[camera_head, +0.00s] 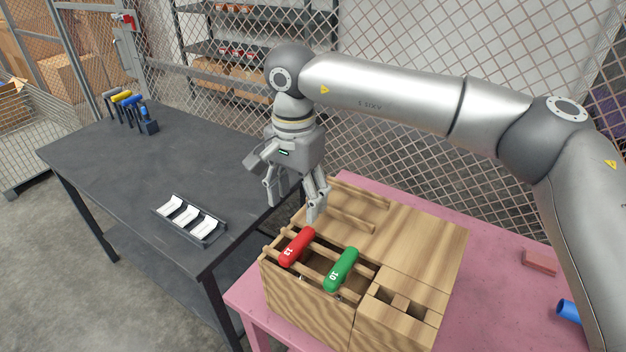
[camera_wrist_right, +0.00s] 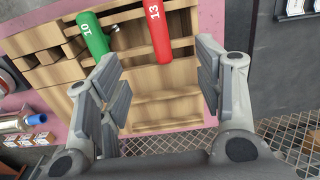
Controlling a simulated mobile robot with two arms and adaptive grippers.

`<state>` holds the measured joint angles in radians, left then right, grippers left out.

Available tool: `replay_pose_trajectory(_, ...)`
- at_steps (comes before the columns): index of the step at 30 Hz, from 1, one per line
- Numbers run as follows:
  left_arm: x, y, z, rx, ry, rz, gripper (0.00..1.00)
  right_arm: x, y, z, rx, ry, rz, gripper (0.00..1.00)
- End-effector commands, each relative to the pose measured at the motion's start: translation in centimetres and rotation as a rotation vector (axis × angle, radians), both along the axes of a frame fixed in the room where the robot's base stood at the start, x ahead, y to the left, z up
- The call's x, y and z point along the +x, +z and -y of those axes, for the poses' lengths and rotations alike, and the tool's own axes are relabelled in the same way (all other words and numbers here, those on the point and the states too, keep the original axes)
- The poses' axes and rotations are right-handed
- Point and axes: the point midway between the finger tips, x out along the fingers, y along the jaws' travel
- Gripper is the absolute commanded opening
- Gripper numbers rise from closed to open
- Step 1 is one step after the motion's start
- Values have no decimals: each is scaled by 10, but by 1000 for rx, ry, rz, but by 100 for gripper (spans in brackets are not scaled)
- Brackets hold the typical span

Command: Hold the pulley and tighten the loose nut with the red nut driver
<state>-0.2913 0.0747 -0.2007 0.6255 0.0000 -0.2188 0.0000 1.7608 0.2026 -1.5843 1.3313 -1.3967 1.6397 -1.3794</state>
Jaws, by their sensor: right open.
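The red nut driver (camera_head: 297,247), marked 13, lies across the slats of a wooden rack (camera_head: 430,255). A green driver (camera_head: 342,269), marked 10, lies beside it on the right. My right gripper (camera_head: 296,205) is open and empty, above and behind the red driver, apart from it. In the right wrist view the red driver (camera_wrist_right: 159,30) shows between the open fingers (camera_wrist_right: 160,95), farther off, with the green driver (camera_wrist_right: 92,33) to its left. No pulley or loose nut can be made out. My left gripper is not in view.
The rack stands on a pink table (camera_head: 500,270) with a red block (camera_head: 540,262) and a blue cylinder (camera_head: 568,311) at right. A dark table (camera_head: 150,180) at left holds a tray with white parts (camera_head: 190,218) and several tools (camera_head: 125,98). A mesh fence stands behind.

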Motion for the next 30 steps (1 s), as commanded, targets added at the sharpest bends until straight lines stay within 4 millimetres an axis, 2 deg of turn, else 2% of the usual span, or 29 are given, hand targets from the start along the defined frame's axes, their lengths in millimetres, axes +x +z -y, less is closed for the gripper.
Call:
replay_pose_trajectory(6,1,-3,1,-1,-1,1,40,-1,-5,-1,1,1,-1,61)
replay_pose_trajectory(16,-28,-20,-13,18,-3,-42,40,-1,-32,0,0,0,-2,61)
replay_pose_trajectory(20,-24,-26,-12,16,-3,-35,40,-1,-45,0,1,0,-2,61)
replay_pose_trajectory(27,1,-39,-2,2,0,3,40,-1,-70,-1,1,0,0,61)
replay_pose_trajectory(30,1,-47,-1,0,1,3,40,-1,-81,-1,1,0,0,61)
